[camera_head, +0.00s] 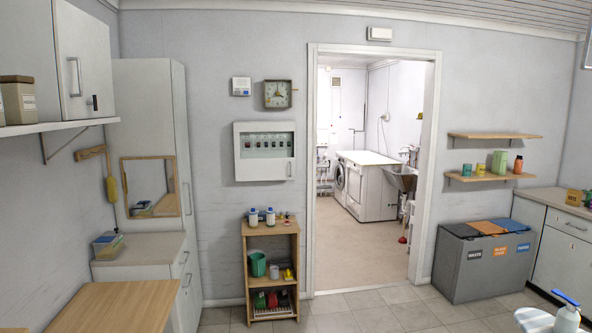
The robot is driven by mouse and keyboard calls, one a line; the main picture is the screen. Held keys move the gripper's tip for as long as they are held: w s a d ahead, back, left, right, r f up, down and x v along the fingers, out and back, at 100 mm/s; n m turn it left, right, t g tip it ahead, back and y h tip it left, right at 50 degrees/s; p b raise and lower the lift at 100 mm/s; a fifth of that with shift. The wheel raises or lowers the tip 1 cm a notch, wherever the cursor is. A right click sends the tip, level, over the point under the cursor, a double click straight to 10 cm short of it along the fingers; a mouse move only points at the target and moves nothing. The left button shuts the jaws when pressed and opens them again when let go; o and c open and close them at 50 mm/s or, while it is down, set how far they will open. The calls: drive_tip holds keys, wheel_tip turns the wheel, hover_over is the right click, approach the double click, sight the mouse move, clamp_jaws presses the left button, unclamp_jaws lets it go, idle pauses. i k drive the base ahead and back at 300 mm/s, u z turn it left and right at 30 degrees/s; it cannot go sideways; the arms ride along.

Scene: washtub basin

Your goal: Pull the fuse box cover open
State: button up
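The fuse box (240,174) is a white wall-mounted box left of the doorway. Its cover (264,170) looks shut, with a see-through window in front of a row of dark switches. A small upright handle (290,169) sits at the cover's lower right. My gripper is not in view, and nothing is seen touching the fuse box.
A wooden shelf unit (247,230) with bottles on top stands below the fuse box. A tall white cabinet (150,90) is to its left, an open doorway to its right. Grey waste bins (465,270) stand right of the doorway. The tiled floor (375,318) in front is clear.

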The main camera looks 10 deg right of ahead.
sight(266, 169)
drive_tip(key=z, duration=0.25)
drive_tip(key=i, duration=0.75)
drive_tip(key=z, duration=0.45)
drive_tip(key=i, duration=1.6)
drive_tip(key=u, duration=0.55)
drive_tip(key=i, duration=1.3)
drive_tip(key=u, duration=0.5)
